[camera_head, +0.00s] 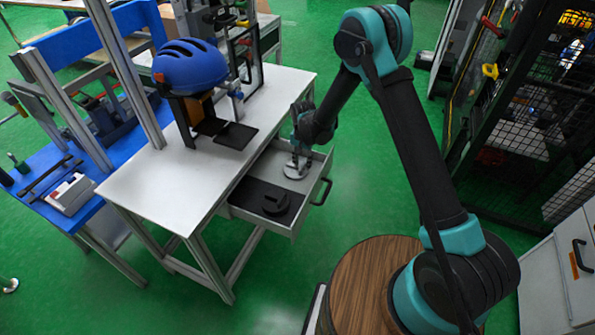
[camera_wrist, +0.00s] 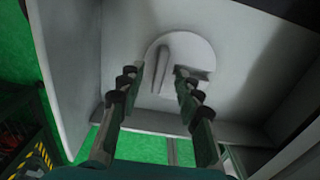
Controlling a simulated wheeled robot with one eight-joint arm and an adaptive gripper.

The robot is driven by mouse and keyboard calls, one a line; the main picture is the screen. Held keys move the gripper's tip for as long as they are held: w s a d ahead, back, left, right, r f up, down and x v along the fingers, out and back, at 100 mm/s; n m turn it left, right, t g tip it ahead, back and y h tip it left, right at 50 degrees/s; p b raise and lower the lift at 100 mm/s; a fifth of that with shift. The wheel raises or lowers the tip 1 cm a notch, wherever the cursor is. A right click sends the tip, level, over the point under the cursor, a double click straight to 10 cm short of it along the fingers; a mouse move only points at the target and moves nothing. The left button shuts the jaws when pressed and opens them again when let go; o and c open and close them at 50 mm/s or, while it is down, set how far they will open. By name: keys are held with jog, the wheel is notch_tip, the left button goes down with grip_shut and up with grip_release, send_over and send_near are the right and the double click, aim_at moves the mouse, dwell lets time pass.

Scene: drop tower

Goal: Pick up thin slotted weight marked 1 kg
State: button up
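A thin, pale silver disc (camera_head: 296,170) lies flat in the open drawer of the white table, in its rear part. It also shows in the wrist view (camera_wrist: 200,48), with a narrow slot-like mark and a darker raised or recessed patch. No marking is legible. My gripper (camera_head: 299,156) points down at the disc. In the wrist view my gripper (camera_wrist: 158,76) is open, its two fingertips apart over the near part of the disc. Nothing is held between them. Whether the fingertips touch the disc cannot be told.
The drawer (camera_head: 313,206) has raised walls around the disc. A dark round slotted weight (camera_head: 276,204) lies on a black mat (camera_head: 252,193) in its front part. The white table (camera_head: 166,183) carries a blue helmet (camera_head: 188,65) on a stand. A black mesh cage (camera_head: 522,120) stands at right.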

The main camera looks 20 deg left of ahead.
jog(key=shift+f, duration=0.7)
grip_shut()
jog(key=shift+r, duration=0.1)
